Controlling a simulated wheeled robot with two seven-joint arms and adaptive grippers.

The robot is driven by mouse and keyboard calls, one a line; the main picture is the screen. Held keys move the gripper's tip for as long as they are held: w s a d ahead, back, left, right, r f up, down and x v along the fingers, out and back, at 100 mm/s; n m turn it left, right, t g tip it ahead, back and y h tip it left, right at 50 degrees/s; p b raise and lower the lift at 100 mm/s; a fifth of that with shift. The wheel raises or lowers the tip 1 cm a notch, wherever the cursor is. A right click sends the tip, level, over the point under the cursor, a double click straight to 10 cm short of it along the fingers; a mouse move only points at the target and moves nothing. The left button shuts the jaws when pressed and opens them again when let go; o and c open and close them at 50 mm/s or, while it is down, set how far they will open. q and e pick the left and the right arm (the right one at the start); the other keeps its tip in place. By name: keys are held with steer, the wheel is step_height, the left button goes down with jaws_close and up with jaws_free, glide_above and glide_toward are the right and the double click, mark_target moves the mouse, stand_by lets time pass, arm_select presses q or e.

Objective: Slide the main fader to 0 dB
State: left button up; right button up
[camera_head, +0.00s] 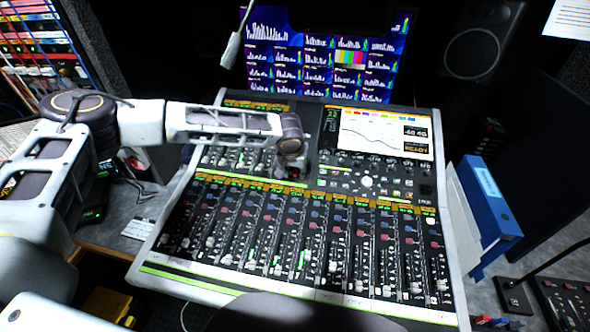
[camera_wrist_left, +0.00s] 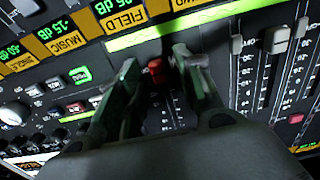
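The mixing console (camera_head: 148,255) fills the middle of the head view, with a long row of channel faders. My left gripper (camera_head: 288,167) points down over the upper middle of the console, left of its lit screen. In the left wrist view, the two fingers of my left gripper (camera_wrist_left: 158,80) stand apart, one on each side of a red fader cap (camera_wrist_left: 157,68), which looks like the main fader. The cap sits near the right fingertip; I cannot tell whether they touch. The fader's scale is too small to read. My right gripper is not in view.
The console screen (camera_head: 380,133) shows a curve. A monitor (camera_head: 330,55) stands behind, with a gooseneck microphone (camera_head: 232,48) hanging before it. A blue binder (camera_head: 490,195) stands at the right edge. Other grey fader caps (camera_wrist_left: 280,37) lie right of the fingers in the wrist view.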

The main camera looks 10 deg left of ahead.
arm_select(q)
steer(key=shift+c, duration=0.4)
jaws_close()
